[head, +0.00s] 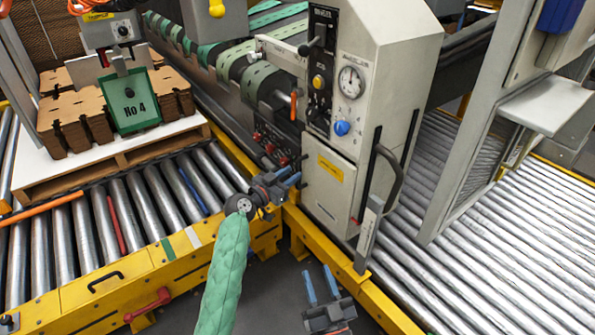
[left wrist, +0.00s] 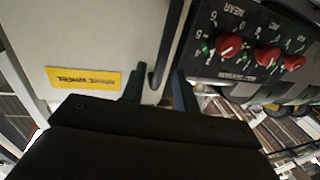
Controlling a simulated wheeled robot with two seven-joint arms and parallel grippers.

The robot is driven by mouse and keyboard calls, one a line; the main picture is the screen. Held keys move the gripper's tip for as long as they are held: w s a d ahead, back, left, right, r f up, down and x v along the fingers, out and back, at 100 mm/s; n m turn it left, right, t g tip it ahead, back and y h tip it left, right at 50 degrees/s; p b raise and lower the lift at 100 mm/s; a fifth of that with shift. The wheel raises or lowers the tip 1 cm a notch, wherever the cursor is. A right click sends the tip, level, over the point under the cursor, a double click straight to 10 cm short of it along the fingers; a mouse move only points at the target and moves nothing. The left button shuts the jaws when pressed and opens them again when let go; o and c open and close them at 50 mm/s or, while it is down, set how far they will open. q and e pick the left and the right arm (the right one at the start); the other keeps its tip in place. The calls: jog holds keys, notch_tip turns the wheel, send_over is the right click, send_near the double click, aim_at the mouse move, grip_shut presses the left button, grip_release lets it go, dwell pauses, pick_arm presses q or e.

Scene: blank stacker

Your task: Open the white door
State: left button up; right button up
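The white door (head: 330,188) is a pale panel with a yellow label, low on the front of the cream machine cabinet, and looks shut. It fills the upper left of the left wrist view (left wrist: 85,40), with its yellow label showing. A dark upright bar (left wrist: 167,45), seemingly its handle, runs along the door's edge. My left gripper (head: 292,178) is just left of the door, its fingers apart. In the left wrist view the bar's lower end shows between the fingertips (left wrist: 160,85); I cannot tell whether they touch it. My right gripper (head: 321,284) is open and empty, below the cabinet.
A yellow frame rail (head: 325,245) runs below the cabinet. A large dark grab handle (head: 392,180) is on the cabinet's right side. Roller conveyors lie left (head: 150,205) and right (head: 480,255).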

aim_at(297, 185)
pick_arm(q)
jog(key=shift+x, duration=1.9)
grip_shut()
